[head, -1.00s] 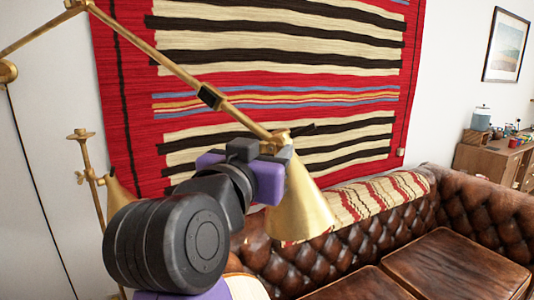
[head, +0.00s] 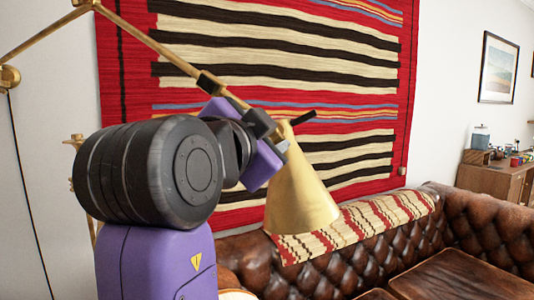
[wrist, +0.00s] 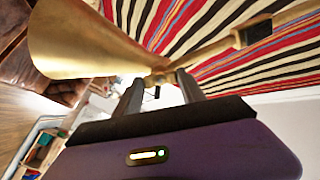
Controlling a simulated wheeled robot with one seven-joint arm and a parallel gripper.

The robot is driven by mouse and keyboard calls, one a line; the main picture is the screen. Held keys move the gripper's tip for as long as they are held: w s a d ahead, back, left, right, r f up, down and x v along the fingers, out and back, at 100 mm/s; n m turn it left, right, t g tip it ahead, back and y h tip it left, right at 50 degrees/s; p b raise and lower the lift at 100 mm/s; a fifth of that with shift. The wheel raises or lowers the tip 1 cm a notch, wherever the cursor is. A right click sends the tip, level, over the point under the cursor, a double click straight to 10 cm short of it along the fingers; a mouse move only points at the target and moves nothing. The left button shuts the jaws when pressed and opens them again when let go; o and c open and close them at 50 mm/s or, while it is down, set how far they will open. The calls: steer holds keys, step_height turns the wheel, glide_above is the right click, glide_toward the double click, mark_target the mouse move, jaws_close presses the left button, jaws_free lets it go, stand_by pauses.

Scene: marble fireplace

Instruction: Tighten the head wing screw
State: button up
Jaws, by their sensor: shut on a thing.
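The brass lamp's cone-shaped head (head: 298,200) hangs at the end of its slanting brass arm (head: 160,58), in front of the rug. In the wrist view the cone (wrist: 85,42) fills the upper left. My gripper (head: 279,143) is at the joint behind the cone; in the wrist view its two dark fingers (wrist: 159,84) reach up to this joint, one on each side. The gripper is shut on the head wing screw, which is mostly hidden between the fingers. A black lever (head: 303,118) juts out beside the joint; I cannot tell whether it is part of the screw.
A striped red rug (head: 280,50) hangs on the wall close behind the lamp. A brown leather sofa (head: 440,255) with a striped blanket (head: 355,225) stands below and to the right. A wooden cabinet (head: 490,180) is at the far right.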

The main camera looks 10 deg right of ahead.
steer(key=shift+m+b, duration=2.75)
steer(key=shift+m, duration=1.75)
steer(key=o, duration=1.4)
steer(key=shift+c, duration=0.2)
steer(key=shift+s, duration=0.1)
steer(key=v, duration=0.7)
steer(key=shift+s, duration=0.25)
steer(key=shift+a, duration=0.1)
